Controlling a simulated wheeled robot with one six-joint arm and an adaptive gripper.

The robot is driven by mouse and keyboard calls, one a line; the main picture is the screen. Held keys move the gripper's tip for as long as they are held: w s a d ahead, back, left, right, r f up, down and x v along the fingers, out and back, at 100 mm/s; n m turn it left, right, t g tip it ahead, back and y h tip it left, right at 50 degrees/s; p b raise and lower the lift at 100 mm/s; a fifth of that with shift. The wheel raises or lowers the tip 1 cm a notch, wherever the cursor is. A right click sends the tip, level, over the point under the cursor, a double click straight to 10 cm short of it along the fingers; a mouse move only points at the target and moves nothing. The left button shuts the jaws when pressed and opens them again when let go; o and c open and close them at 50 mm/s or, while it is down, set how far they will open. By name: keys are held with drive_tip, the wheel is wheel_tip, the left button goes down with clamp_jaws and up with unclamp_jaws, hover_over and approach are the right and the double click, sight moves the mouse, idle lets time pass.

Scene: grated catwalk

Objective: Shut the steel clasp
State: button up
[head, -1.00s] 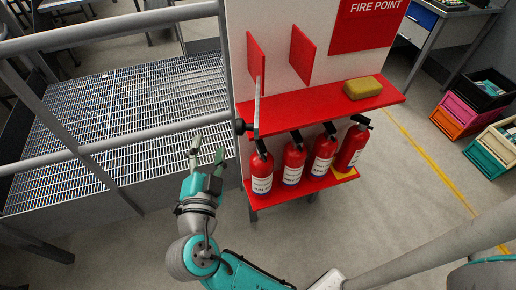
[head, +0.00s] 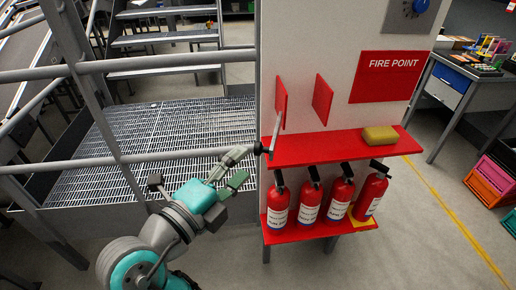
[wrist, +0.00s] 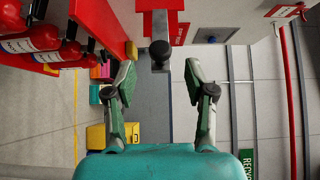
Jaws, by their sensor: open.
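The steel clasp (head: 275,133) is a grey bar with a black knob (head: 258,148) on its end. It stands at the left edge of the red shelf. My gripper (head: 240,166) is open and empty, just left of the knob and a little below it in the head view. In the wrist view the knob (wrist: 160,51) shows ahead, between the lines of the two spread fingers (wrist: 160,80), and the clasp's bar (wrist: 160,24) runs up behind it. I see no contact between fingers and knob. The clasp's mount is hard to make out.
The red shelf (head: 325,149) holds a yellow sponge-like block (head: 380,135). Several fire extinguishers (head: 310,200) stand on the lower shelf. A grey handrail (head: 160,157) passes close behind my gripper, above the grated walkway (head: 120,130).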

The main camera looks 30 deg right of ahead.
sight(258, 149)
drive_tip(key=x, duration=0.6)
drive_tip(key=shift+w+d, duration=0.2)
drive_tip(key=shift+d, duration=0.1)
clamp_jaws()
